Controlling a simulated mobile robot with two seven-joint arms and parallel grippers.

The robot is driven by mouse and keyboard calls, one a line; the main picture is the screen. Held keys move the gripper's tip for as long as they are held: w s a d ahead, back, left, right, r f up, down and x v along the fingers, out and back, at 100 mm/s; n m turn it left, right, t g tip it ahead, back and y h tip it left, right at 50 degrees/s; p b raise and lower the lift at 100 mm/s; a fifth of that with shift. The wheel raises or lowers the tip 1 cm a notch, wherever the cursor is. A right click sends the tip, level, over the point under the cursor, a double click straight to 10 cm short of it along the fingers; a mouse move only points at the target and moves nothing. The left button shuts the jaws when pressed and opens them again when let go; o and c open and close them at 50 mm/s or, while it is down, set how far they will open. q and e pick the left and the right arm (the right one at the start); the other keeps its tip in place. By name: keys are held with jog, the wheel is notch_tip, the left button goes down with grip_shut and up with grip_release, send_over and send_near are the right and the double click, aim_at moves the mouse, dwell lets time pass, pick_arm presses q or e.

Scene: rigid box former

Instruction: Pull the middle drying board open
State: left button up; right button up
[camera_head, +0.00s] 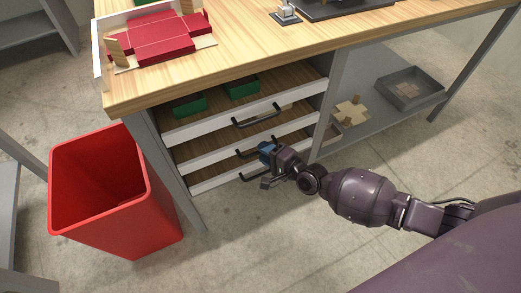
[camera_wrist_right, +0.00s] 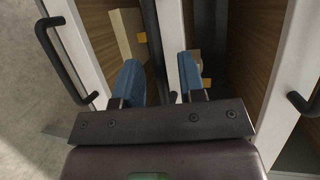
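The middle drying board (camera_head: 215,153) has a white front edge and a black bar handle (camera_head: 243,152), partly hidden by my right gripper. It sits between the upper board (camera_head: 200,131) and the lower board (camera_head: 215,180) under the table. My right gripper (camera_head: 265,153), with blue fingers, is at the middle board's front. In the right wrist view, its fingers (camera_wrist_right: 159,85) are spread apart, with the white middle front edge and a dark strip beyond and between them. I cannot tell whether the fingers touch the handle. My left gripper is out of view.
The upper handle (camera_head: 257,116) is close above my right gripper. Green boxes (camera_head: 190,105) lie inside the rack at the top. A red bin (camera_head: 115,200) stands at the left. A lower shelf (camera_head: 375,125) is at the right. The floor in front is clear.

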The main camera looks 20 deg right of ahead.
jog(key=shift+x, duration=0.85)
grip_shut()
